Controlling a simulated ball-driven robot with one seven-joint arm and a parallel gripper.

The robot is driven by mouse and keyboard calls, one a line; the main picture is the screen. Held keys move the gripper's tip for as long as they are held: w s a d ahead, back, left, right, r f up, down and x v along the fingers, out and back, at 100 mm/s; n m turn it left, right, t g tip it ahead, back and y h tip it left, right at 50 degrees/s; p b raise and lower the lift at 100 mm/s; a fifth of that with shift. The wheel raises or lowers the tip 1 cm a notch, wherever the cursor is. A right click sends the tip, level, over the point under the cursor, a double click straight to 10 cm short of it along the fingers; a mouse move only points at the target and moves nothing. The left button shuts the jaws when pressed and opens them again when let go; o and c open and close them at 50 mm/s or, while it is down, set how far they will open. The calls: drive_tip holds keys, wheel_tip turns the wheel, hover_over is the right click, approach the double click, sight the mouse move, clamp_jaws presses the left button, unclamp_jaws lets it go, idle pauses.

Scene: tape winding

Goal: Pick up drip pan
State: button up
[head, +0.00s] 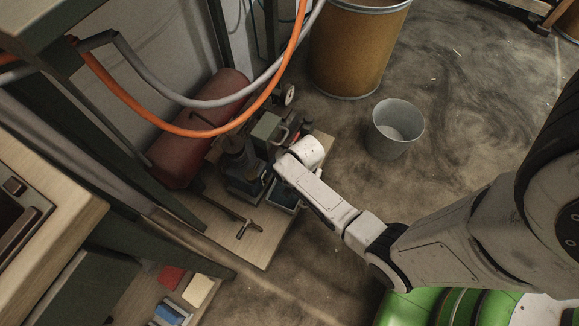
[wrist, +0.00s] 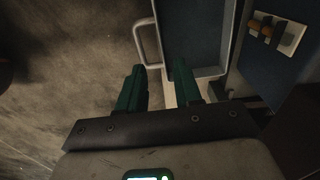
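The drip pan (wrist: 190,38) is a shallow dark blue-grey tray with a pale rim and a bent handle (wrist: 141,44) on its left side in the wrist view. In the head view, part of the pan (head: 284,196) shows at the right edge of a wooden board, partly covered by my arm. My gripper (wrist: 158,76) has two green fingers standing apart with nothing clearly held between them. The left finger is outside the pan, below the handle in the picture. The right finger overlaps the pan's near left corner. Contact cannot be told. The fingers are hidden in the head view.
A machine with a green box (head: 266,130) stands on the wooden board (head: 255,248), beside a red cylinder (head: 185,150). Orange and grey hoses (head: 200,132) hang above. A grey bucket (head: 394,128) and a brown drum (head: 350,50) stand behind.

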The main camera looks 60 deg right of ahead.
wheel_tip(320, 180, down, 6)
drive_tip(key=b, duration=0.3)
drive_tip(key=shift+r, duration=0.1)
wheel_tip(320, 180, down, 5)
drive_tip(key=b, duration=0.4)
drive_tip(key=shift+w+d, duration=0.1)
drive_tip(key=shift+d, duration=0.05)
clamp_jaws()
drive_tip(key=shift+r, duration=0.1)
